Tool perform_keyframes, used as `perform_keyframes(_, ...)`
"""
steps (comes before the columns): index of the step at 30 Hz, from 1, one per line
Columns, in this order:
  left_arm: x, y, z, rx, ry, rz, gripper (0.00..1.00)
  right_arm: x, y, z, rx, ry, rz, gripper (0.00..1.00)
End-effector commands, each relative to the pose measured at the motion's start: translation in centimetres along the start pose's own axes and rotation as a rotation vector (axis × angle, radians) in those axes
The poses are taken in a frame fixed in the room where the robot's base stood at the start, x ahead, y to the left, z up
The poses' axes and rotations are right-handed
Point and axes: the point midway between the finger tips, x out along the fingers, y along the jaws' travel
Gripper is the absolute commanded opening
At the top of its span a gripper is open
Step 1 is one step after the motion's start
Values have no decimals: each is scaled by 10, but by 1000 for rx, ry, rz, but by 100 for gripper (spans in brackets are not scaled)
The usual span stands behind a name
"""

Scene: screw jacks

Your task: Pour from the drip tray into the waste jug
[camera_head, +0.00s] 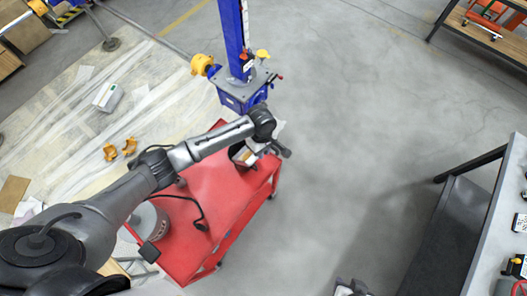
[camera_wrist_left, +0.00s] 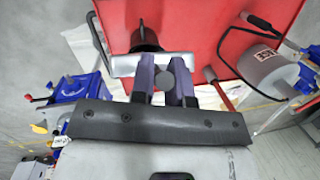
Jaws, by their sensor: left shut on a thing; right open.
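My left gripper (camera_head: 270,150) is over the far end of the red cart. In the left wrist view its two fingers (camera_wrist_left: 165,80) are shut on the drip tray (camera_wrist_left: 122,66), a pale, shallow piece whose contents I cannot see. The tray also shows in the head view (camera_head: 246,157), partly hidden by the gripper. A dark vessel, apparently the waste jug (camera_wrist_left: 147,36), stands on the cart just beyond the tray. Tray and jug overlap in view; I cannot tell whether they touch. My right gripper (camera_head: 350,288) is open at the bottom edge, mostly cut off.
The red cart (camera_head: 195,195) also carries a grey labelled drum (camera_wrist_left: 272,68) and a black cable or hose. A blue screw jack (camera_head: 240,88) stands close behind the cart. A grey workbench (camera_head: 503,235) is at right. The floor between is clear.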

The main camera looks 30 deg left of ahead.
Motion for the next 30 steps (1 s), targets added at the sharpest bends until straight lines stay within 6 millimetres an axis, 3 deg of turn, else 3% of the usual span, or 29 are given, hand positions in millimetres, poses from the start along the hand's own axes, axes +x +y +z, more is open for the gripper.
perform_keyframes(30,-19,-6,-23,17,-130,18,0,0,0,0,0,0,0,43)
